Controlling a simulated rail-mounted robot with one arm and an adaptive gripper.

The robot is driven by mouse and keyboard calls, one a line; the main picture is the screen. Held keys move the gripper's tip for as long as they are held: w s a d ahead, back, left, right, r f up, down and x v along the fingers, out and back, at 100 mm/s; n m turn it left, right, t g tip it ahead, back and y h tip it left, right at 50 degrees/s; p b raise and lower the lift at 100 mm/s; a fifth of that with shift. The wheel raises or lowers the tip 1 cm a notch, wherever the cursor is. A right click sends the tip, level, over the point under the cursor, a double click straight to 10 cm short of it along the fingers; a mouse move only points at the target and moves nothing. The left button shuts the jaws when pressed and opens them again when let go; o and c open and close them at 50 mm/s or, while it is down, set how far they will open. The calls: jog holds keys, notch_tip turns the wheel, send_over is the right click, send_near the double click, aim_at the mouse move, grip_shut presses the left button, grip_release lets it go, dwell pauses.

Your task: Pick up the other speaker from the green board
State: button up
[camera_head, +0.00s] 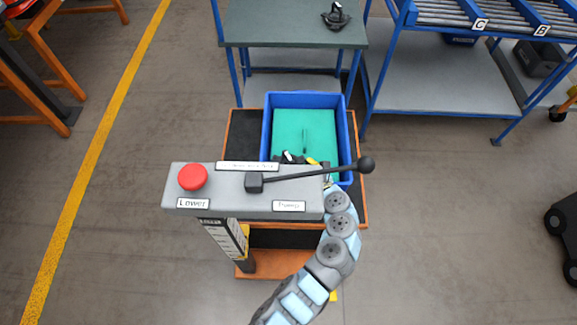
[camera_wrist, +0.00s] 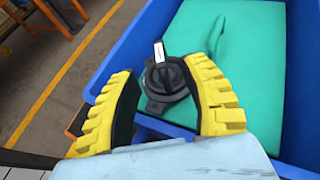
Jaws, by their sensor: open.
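The speaker (camera_wrist: 168,82), a black round piece with an upright tab and a white label, lies at the near edge of the green board (camera_wrist: 245,95). The board lies inside a blue bin (camera_head: 346,128). In the wrist view my gripper (camera_wrist: 160,70) is open, its yellow ribbed fingers on either side of the speaker; I cannot tell whether they touch it. In the head view the lever box hides most of the speaker and gripper. Another black speaker (camera_head: 336,16) sits on the dark green table (camera_head: 270,25).
A grey lever box (camera_head: 240,190) with a red button and black lever stands in front of the bin. The bin rests on an orange-edged cart (camera_head: 235,135). A blue-framed roller rack (camera_head: 450,15) is at the right. Open floor lies on both sides.

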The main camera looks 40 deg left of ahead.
aim_at(286, 152)
jog(key=b+x, duration=0.1)
jog(key=x, duration=0.4)
jog(key=shift+f+b, duration=0.1)
jog(key=shift+b, duration=0.2)
jog(key=b+x, duration=0.2)
jog(key=x, duration=0.2)
jog(key=shift+s+b, duration=0.2)
jog(key=shift+b, duration=0.1)
jog(key=shift+w+a+f, duration=0.2)
jog(key=shift+w+a, duration=0.1)
jog(key=shift+a, duration=0.3)
jog(key=shift+d, duration=0.1)
grip_shut()
